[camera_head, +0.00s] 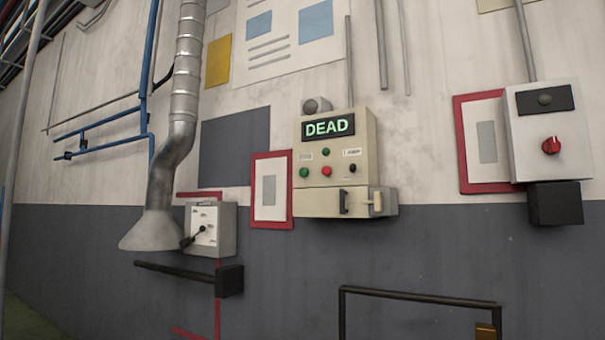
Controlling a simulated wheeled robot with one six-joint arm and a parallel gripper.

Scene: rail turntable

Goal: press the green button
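The green button (304,172) is a small round button on the left of the front of a beige control box (313,199) on the wall. A red button (326,171) and a black knob or button (352,168) sit to its right in the same row. A dark display (328,128) above them reads "DEAD" in green letters. A dark handle (344,202) and a pale lever (377,202) show on the lower part of the box. My gripper is not in view.
A grey lever box (212,229) and a flared metal duct (160,228) are to the left. A white box (546,130) with a red knob is at the right. A dark rail (415,294) stands below. The wall front around the control box looks clear.

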